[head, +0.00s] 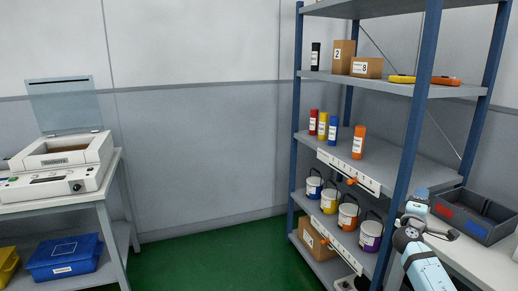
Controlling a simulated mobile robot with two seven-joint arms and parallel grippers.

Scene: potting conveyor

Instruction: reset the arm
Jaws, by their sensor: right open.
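My right arm comes in at the lower right, white with blue bands, in front of the shelf's right post and the worktable. My right gripper (450,235) is small and dark here, beside the arm's wrist and over the near edge of the worktable. It is open, and I see nothing held in it. My left gripper is not in view.
A blue-post shelf rack (405,145) holds bottles, boxes and several paint buckets (329,201). A grey bin (474,214) stands on the worktable (470,257) at right. A machine (62,161) sits on a left bench. The green floor (215,262) between is clear.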

